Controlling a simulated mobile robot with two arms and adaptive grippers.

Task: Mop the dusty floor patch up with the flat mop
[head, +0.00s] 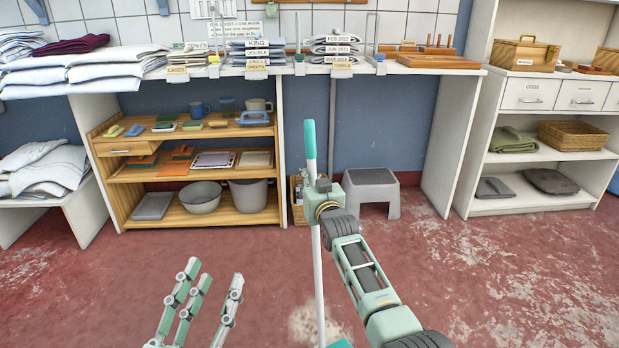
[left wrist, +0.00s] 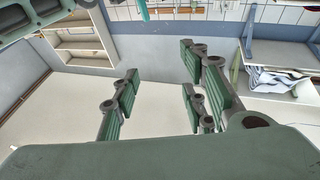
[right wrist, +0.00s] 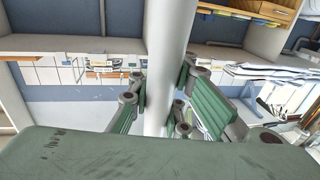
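The flat mop stands nearly upright in the head view, with a teal grip on top and a white handle (head: 318,270). Its teal head (head: 341,344) is cut off by the bottom edge. My right gripper (head: 323,198) is shut around the handle below the teal grip. The handle (right wrist: 165,70) passes between its fingers in the right wrist view. A pale, dusty-looking floor patch (head: 303,326) lies around the lower handle, just left of the mop head. My left gripper (head: 214,278) is empty, its fingers spread, low at the left; it is also open in the left wrist view (left wrist: 160,95).
A wooden shelf (head: 180,173) with bowls and mugs stands under the counter. A grey step stool (head: 371,188) stands by the wall. A white shelf unit (head: 530,207) is at right. The red floor (head: 90,280) is open in front, with other pale blotches at right.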

